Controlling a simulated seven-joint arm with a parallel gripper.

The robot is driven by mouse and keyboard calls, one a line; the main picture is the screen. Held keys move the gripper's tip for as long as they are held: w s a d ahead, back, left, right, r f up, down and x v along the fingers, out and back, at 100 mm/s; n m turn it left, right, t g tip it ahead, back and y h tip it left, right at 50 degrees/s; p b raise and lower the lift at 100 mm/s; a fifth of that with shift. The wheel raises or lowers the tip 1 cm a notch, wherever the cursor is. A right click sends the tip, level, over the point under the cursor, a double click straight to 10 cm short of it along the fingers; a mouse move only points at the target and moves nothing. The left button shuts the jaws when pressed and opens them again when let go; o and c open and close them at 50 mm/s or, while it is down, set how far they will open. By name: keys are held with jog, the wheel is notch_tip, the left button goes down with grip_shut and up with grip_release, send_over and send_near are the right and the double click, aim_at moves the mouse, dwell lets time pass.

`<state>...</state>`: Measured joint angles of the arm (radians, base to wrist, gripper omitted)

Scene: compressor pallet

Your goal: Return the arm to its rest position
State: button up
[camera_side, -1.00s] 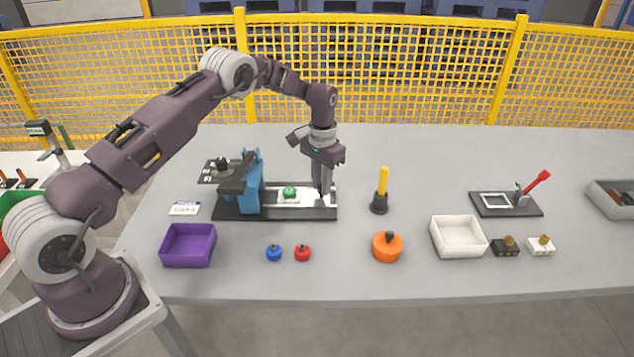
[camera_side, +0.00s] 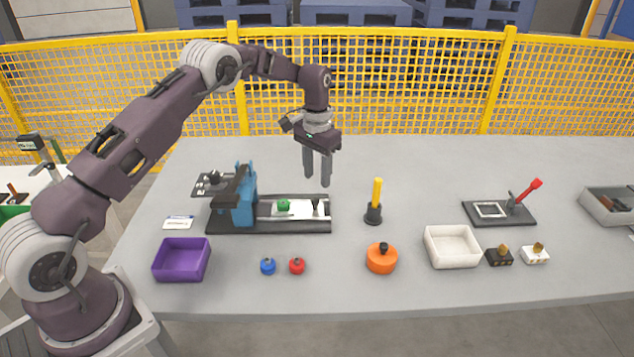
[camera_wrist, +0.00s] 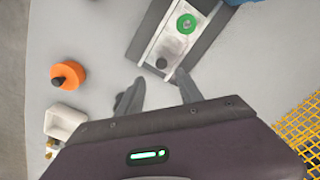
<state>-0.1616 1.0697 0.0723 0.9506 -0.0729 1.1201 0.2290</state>
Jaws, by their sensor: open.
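My gripper (camera_side: 318,183) is open and empty, pointing down above the table behind the right end of a black-based fixture (camera_side: 270,227). In the wrist view its two fingers (camera_wrist: 161,77) are spread apart with nothing between the tips. The fixture has a blue upright block (camera_side: 235,210) at its left and a pale slide (camera_side: 300,208). A green knobbed piece (camera_side: 284,206) sits on the slide, and a small black knob (camera_side: 318,205) stands at the slide's right end. Both also show in the wrist view, beyond the fingertips.
A yellow mesh fence (camera_side: 400,80) stands behind the table. A black holder with a yellow rod (camera_side: 377,195) stands upright to the right. A purple bin (camera_side: 181,260), blue and red knobs, an orange knobbed disc (camera_side: 382,259) and a white bin (camera_side: 452,247) lie in front.

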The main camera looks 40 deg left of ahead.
jog(key=s+d+r+t, duration=0.1)
jog(key=s+d+r, duration=0.2)
jog(key=s+r, duration=0.6)
jog(key=s+d+r+t, duration=0.2)
jog(key=s+d+r, duration=0.15)
jog(key=r, duration=0.95)
jog(key=s+d+r+t, duration=0.15)
jog(key=s+r, duration=0.25)
jog(key=s, duration=0.9)
jog(key=s+d+f+t, duration=0.1)
jog(key=s+f, duration=0.3)
jog(key=s, duration=1)
jog(key=shift+d, duration=0.6)
